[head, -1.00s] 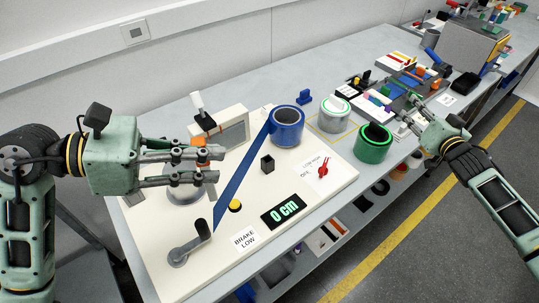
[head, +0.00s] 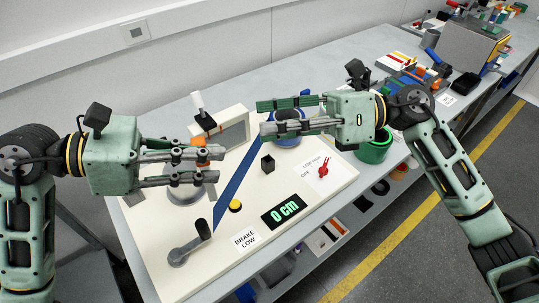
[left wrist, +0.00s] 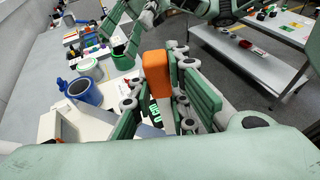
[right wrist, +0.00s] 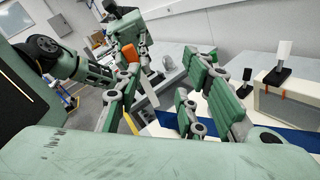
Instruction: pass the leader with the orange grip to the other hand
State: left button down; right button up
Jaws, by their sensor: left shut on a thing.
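The leader's orange grip (left wrist: 157,73) stands between the fingers of my left gripper in the left wrist view, with a pale strip below it. My left gripper (head: 214,166) is shut on the leader above the left part of the white board. The grip is partly hidden by the fingers in the head view. In the right wrist view the orange grip (right wrist: 124,57) shows ahead, partly behind a finger. My right gripper (head: 262,117) is open and empty, pointing left toward the left gripper, a short gap to its right.
The white board (head: 315,200) carries a blue roll (head: 287,142) with a blue band (head: 235,187) running down-left, a grey crank (head: 190,247), a yellow button (head: 235,206) and a "0 cm" display (head: 284,212). A green roll (head: 374,150) stands behind my right arm.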

aim_at(209, 188)
jog(key=s+a+f+n+h, duration=0.1)
jog(key=s+a+f+n, duration=0.1)
jog(key=a+f, duration=0.1)
jog(key=s+a+f+n+h, duration=0.1)
jog(key=s+a+f+n, duration=0.1)
jog(key=a, duration=0.3)
jog(key=s+a+f+n+g+h, duration=0.1)
jog(key=s+a+f+n+h, duration=0.1)
jog(key=a+f+n, duration=0.1)
jog(key=shift+s+a+f, duration=0.35)
jog(key=shift+a+f, duration=0.1)
grip_shut()
pick_arm(q)
jog(key=c, duration=1.6)
grip_release()
